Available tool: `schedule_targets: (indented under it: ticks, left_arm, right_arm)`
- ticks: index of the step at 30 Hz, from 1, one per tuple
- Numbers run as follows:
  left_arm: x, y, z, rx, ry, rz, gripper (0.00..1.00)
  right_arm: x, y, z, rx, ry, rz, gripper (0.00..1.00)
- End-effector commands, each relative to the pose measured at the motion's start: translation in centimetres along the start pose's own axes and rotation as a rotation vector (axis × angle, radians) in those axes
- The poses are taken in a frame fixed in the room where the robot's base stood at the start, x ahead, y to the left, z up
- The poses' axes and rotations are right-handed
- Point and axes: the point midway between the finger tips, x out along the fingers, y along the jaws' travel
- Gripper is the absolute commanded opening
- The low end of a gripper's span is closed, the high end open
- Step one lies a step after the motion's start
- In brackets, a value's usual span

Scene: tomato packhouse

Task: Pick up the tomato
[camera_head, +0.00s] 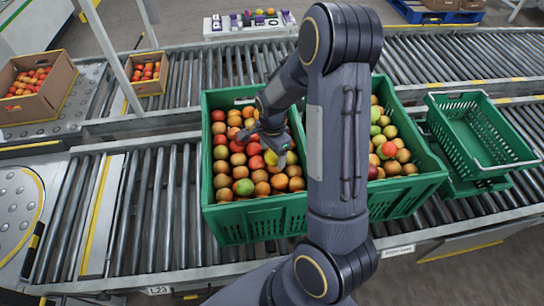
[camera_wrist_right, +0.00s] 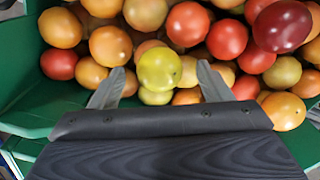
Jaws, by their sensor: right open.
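Many red, orange, yellow and green tomatoes fill the left green crate (camera_head: 262,222) on the roller conveyor. My right gripper (camera_head: 264,149) reaches down over the middle of this crate. In the wrist view, its two fingers stand apart with nothing gripped. A yellow tomato (camera_wrist_right: 160,68) shows between the fingertips, lying on other tomatoes; it shows partly beside the gripper in the head view (camera_head: 271,158). Whether the fingers touch it cannot be told. My right arm hides part of the crate's right side. My left gripper is out of view.
A second green crate of tomatoes (camera_head: 415,192) stands just right, partly behind my arm. An empty green crate (camera_head: 480,160) is farther right. Cardboard boxes of tomatoes (camera_head: 62,100) sit at the upper left. The rollers left of the full crates are clear.

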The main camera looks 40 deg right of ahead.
Motion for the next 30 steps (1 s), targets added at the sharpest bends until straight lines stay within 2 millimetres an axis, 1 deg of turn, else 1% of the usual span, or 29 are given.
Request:
schedule_targets:
  ticks: [1,3,10,18,19,26,30]
  left_arm:
    - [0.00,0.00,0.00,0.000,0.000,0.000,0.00]
    - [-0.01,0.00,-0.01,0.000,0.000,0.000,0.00]
    - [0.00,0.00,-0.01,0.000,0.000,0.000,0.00]
    - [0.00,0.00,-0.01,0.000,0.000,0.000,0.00]
    - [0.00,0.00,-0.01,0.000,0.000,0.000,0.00]
    - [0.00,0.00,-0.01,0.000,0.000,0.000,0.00]
    - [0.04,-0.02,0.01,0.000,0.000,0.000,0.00]
  right_arm:
    - [0.57,0.06,-0.02,0.001,0.000,0.002,0.72]
    - [0.97,0.05,-0.03,0.001,-0.001,0.001,0.72]
    - [1.07,0.01,0.00,0.000,0.000,-0.001,0.72]
    - [1.04,0.00,0.00,0.000,0.000,-0.001,0.36]
    - [1.04,0.00,0.00,0.000,0.000,-0.001,0.35]
    - [1.02,-0.01,0.00,0.000,0.000,-0.001,0.35]
    - [0.68,-0.06,-0.01,0.000,0.000,-0.003,0.35]
